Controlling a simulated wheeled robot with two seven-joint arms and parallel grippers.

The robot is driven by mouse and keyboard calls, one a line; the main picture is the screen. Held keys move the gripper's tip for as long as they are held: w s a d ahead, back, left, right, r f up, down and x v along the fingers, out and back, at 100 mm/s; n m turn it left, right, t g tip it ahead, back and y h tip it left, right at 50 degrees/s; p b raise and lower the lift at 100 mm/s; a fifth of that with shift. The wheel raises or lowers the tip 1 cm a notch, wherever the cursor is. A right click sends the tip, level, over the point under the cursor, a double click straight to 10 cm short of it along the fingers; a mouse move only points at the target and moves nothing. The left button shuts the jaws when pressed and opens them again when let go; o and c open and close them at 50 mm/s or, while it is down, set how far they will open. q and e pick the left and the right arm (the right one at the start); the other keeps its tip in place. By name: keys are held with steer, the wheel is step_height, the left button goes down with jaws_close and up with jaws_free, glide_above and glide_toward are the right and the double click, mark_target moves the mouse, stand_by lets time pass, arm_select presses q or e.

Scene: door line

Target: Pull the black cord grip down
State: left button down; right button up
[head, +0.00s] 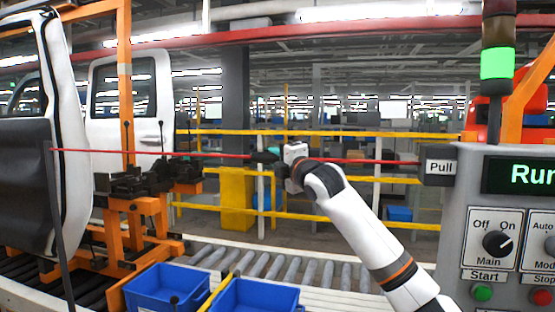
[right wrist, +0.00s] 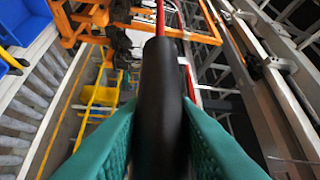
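The black cord grip (head: 262,157) hangs on a red cord (head: 365,162) that runs across the head view to a box marked Pull (head: 440,167). The cord looks nearly straight and level. My right gripper (head: 271,158) is at the grip, its arm coming in from the lower right. In the right wrist view, the black grip (right wrist: 160,90) lies between the teal fingers of my right gripper (right wrist: 160,104), which press against both its sides. The red cord leaves the grip's far end. My left gripper is not in view.
A control panel (head: 460,225) with switches stands at right, under a stack light (head: 496,64) lit green. White vehicle doors (head: 122,100) hang at left by orange fixtures. Blue bins (head: 168,286) and a roller conveyor (head: 300,268) lie below. Yellow railings (head: 350,133) stand behind.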

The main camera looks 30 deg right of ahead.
jaws_close()
step_height(320, 180, down, 5)
steer(key=shift+r+b, duration=0.1)
steer(key=shift+b, duration=0.8)
steer(key=o, duration=0.6)
jaws_free()
steer(key=shift+s, duration=0.1)
steer(key=s+b, duration=0.1)
steer(key=s, duration=0.3)
steer(key=s+f+b, duration=0.1)
steer(key=s+b, duration=0.1)
steer(key=s, duration=0.2)
steer(key=s+b, duration=0.1)
steer(key=s, duration=0.3)
steer(key=shift+a+f+b, duration=0.25)
steer(key=shift+a+b, duration=0.05)
steer(key=shift+a, duration=0.1)
